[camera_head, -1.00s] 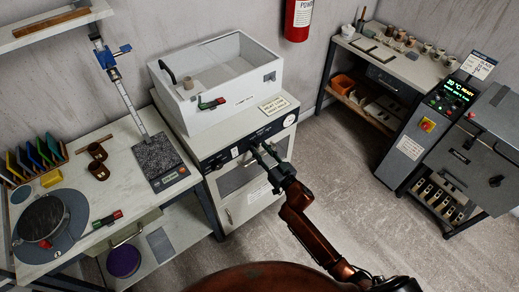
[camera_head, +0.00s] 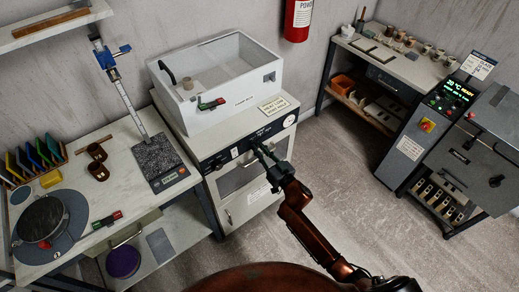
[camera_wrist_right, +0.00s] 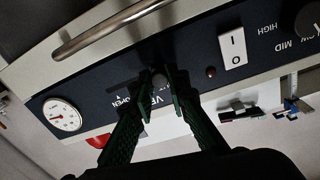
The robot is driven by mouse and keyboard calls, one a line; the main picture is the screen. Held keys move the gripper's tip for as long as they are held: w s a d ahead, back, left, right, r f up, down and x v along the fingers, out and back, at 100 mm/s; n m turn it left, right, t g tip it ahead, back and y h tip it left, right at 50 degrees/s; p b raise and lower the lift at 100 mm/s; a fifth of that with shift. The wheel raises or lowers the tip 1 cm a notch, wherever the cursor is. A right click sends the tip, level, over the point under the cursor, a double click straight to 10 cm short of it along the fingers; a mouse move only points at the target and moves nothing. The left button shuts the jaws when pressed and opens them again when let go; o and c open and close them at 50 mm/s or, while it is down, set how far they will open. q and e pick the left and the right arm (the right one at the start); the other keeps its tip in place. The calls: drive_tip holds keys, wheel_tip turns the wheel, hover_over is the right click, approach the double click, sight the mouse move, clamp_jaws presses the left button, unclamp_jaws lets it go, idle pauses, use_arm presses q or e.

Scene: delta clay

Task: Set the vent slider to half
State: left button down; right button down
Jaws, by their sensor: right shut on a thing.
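The vent slider's small grey knob (camera_wrist_right: 158,80) shows in the right wrist view, in its slot on the dark control panel (camera_wrist_right: 195,62). Letters of "VENT" and the word "OPEN" are printed beside it, partly covered by my fingers. My right gripper (camera_wrist_right: 160,82) is shut on the knob, with one dark green finger on each side. In the head view, my right gripper (camera_head: 260,151) is at the front panel of the white drying cabinet (camera_head: 245,207). There the gripper hides the slider. My left gripper is not in view.
The panel also carries a round gauge (camera_wrist_right: 62,115), a white rocker switch (camera_wrist_right: 232,45) and a dial (camera_wrist_right: 308,20). A metal door handle (camera_wrist_right: 112,27) runs close to the fingers.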

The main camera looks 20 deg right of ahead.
drive_tip(key=shift+d, duration=0.1)
drive_tip(key=d, duration=0.2)
drive_tip(key=w+d+p, duration=0.1)
drive_tip(key=shift+w+d, duration=0.15)
drive_tip(key=shift+d, duration=0.2)
drive_tip(key=c, duration=1.9)
unclamp_jaws()
drive_tip(key=shift+o, duration=0.3)
drive_tip(key=v, duration=1.2)
